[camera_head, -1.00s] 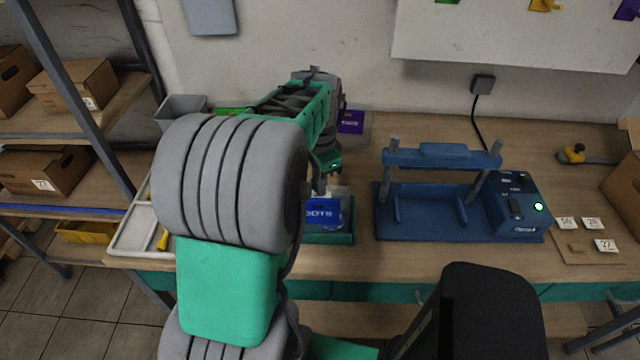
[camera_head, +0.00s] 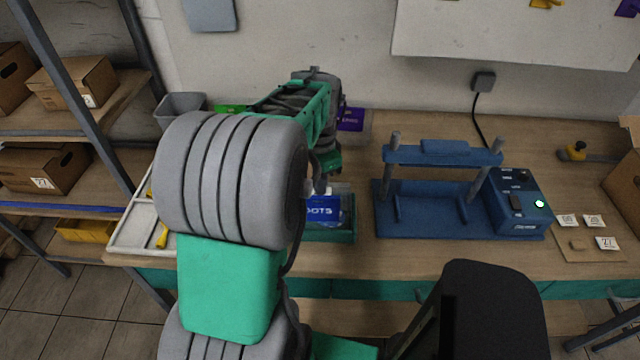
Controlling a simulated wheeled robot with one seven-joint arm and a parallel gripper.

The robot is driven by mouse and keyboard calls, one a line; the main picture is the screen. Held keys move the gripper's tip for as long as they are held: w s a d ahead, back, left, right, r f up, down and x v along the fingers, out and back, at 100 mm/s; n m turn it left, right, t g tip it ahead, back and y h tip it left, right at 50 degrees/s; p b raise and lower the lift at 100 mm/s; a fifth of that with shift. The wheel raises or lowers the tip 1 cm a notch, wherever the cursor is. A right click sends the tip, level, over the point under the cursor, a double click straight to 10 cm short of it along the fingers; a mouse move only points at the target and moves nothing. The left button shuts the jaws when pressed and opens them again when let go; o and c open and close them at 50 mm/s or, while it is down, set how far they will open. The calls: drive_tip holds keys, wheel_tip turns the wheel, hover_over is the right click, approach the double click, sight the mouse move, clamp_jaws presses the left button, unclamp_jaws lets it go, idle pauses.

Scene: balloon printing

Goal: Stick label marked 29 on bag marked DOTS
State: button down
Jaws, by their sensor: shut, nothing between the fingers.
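The blue bag marked DOTS (camera_head: 322,211) sits in a green tray (camera_head: 340,237) on the bench, left of the blue machine. My gripper (camera_head: 320,190) points down at the top of the bag, close to it; it is shut with nothing held. My own arm hides the left part of the tray and some of the bag. I see no label marked 29; whether one is on the bag is too small and covered to tell. The small board (camera_head: 590,256) at right holds white labels, one reading 27 (camera_head: 606,243).
The blue press-like machine (camera_head: 440,225) with two posts stands just right of the tray. Behind my gripper is a clear bin with a purple bag (camera_head: 351,119). A white divided tray (camera_head: 130,237) and a grey bin (camera_head: 182,108) are at left.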

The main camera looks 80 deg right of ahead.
drive_tip(key=shift+a, duration=0.1)
idle(0.5)
drive_tip(key=shift+r+p, duration=2.55)
drive_tip(key=shift+r, duration=0.9)
